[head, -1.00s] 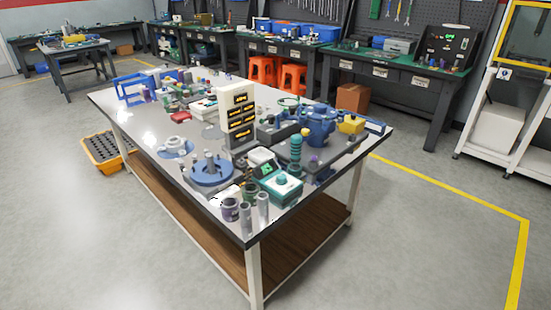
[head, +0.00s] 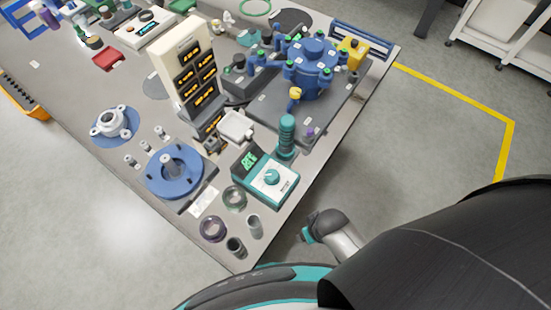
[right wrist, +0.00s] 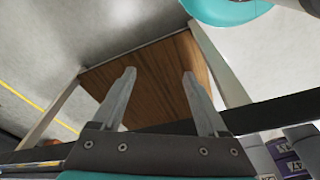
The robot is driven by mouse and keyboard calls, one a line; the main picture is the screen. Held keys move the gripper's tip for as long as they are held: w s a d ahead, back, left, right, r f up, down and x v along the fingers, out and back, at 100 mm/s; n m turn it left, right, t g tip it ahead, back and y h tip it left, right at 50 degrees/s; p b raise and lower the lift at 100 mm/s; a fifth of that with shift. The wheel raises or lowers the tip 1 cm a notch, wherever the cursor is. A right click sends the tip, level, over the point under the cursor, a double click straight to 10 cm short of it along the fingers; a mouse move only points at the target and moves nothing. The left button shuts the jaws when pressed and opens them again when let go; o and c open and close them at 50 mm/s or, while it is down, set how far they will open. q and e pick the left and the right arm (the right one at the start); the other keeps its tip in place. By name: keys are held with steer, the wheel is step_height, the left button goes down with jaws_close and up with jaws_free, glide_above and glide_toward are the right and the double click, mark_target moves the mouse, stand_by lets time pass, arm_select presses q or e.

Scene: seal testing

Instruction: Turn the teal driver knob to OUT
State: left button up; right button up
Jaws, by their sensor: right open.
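The teal driver (head: 258,186) is a small box with a green-lit display and a pale round knob (head: 271,176) on its face. It sits near the front right corner of the grey table (head: 75,110). I cannot read the knob's setting or the markings around it. My right gripper (right wrist: 158,73) is open and empty in the right wrist view, its two fingers apart over the wooden lower shelf (right wrist: 150,80). It is off the driver, which that view does not show. My left gripper is in neither view.
A teal ribbed cylinder (head: 287,134) stands right behind the driver. Dark and grey cups and rings, such as the purple ring (head: 213,229), stand in front of it. A blue flanged disc (head: 174,172) lies left. A blue valve assembly (head: 305,68) stands behind. Floor right of the table is clear.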

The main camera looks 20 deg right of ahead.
steer(key=w+r+p, duration=0.3)
steer(key=r, duration=0.7)
arm_select(q)
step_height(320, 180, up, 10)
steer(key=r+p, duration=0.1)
steer(key=p, duration=0.5)
arm_select(e)
step_height(320, 180, up, 16)
steer(key=m+g, duration=0.2)
glide_above(272, 174)
step_height(272, 174, down, 14)
steer(key=b, duration=0.4)
steer(key=shift+f, duration=0.25)
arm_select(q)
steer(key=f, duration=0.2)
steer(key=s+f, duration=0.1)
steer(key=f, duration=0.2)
arm_select(e)
steer(key=shift+c, duration=0.2)
jaws_close()
